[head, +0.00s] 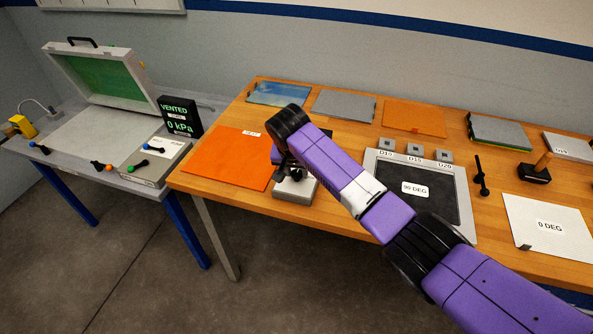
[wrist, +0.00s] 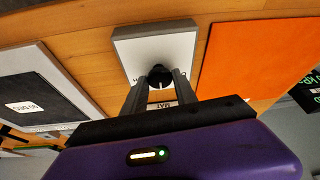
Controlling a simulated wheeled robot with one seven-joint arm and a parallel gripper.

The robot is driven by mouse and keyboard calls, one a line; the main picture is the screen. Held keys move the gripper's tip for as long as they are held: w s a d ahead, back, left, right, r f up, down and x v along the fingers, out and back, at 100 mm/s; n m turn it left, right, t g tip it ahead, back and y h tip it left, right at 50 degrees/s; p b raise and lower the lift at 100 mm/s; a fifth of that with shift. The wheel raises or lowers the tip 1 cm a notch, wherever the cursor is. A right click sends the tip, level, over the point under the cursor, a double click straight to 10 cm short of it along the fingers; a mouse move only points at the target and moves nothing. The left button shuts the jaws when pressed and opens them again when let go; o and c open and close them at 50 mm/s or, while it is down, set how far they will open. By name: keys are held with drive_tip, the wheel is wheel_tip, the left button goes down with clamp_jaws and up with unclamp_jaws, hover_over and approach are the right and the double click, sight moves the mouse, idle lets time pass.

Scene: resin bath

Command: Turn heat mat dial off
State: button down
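The heat mat dial is a small black knob (wrist: 160,76) on a pale grey control box (wrist: 176,46). A label reading "MAT" shows on the box's near side in the wrist view. In the head view the box (head: 296,190) stands at the table's front edge, partly covered by my arm. My gripper (wrist: 161,84) is at the dial, with one finger on each side of the knob. I cannot tell whether the fingers press on it or stand slightly apart from it. The knob's pointer direction is not clear. The dark heat mat (head: 416,160) bears a "90 DEG" card.
An orange sheet (head: 228,158) lies left of the box. Small grey blocks (head: 415,149) stand along the mat's back edge. A black display (head: 180,116) reads "VENTED 0 kPa". An open case (head: 101,77) stands on the left table. A black handled tool (head: 481,176) lies right of the mat.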

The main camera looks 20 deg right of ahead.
drive_tip(key=shift+n, duration=0.5)
drive_tip(key=shift+d+n+y+p, duration=0.1)
drive_tip(key=shift+n+y+p, duration=0.5)
drive_tip(key=shift+n, duration=0.4)
drive_tip(key=n+y, duration=0.1)
drive_tip(key=n, duration=0.1)
drive_tip(key=shift+d+n, duration=0.1)
drive_tip(key=shift+n, duration=0.2)
drive_tip(key=n+y, duration=0.1)
drive_tip(key=n, duration=0.2)
drive_tip(key=shift+d+n, duration=0.1)
drive_tip(key=shift+n, duration=0.2)
drive_tip(key=shift+d+n+y+b, duration=0.1)
drive_tip(key=shift+n+y+b, duration=0.55)
drive_tip(key=shift+n, duration=0.75)
drive_tip(key=c, duration=1)
unclamp_jaws()
